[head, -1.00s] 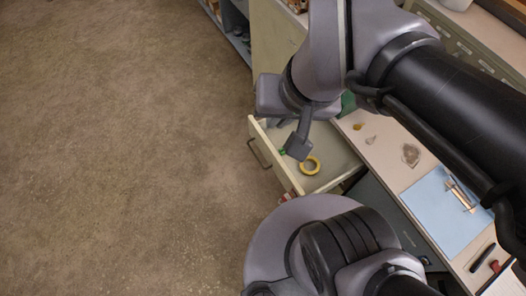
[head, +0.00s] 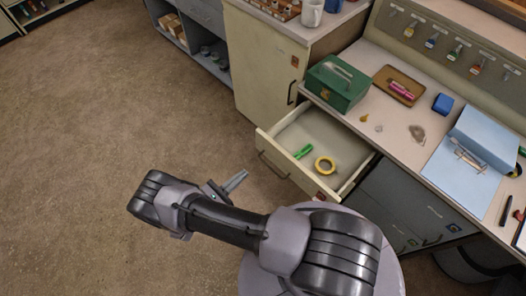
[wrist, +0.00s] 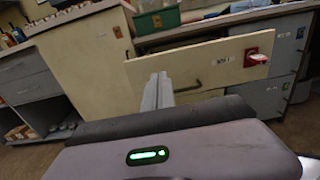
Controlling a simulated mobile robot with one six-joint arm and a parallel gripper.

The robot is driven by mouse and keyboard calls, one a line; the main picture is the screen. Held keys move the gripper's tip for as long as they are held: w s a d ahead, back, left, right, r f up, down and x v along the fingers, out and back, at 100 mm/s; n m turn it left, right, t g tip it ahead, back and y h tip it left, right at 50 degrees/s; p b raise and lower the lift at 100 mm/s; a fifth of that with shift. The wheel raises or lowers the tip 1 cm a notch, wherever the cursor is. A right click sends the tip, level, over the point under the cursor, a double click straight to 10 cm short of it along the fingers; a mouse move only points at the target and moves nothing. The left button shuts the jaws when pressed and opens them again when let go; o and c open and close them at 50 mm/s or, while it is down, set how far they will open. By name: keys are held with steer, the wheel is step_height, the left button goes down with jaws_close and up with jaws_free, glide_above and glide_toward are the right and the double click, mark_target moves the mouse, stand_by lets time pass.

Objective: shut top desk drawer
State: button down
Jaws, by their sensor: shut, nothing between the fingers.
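The top desk drawer (head: 272,165) is pulled out from under the desk top, its cream front facing left with a dark handle. A yellow tape ring (head: 325,165) and a green item (head: 303,152) lie inside it. My gripper (head: 237,180) is shut and empty, left of the drawer front and apart from it. In the wrist view my gripper (wrist: 158,90) points toward the drawer front (wrist: 205,68), near its left part. The handle, a label and a red patch show on that front; the drawer's inside is hidden there.
A green metal box (head: 337,88), a brown tray (head: 398,86) and a blue binder (head: 485,135) are on the desk. A cream cabinet (head: 262,65) stands beyond the drawer. Grey drawers (head: 405,205) are below the desk top. The floor to the left is clear.

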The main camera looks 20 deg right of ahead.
mark_target(274, 148)
steer(key=b+x, duration=0.1)
steer(key=x, duration=1.2)
steer(key=shift+d+b, duration=0.25)
steer(key=shift+b, duration=0.1)
steer(key=shift+d, duration=0.1)
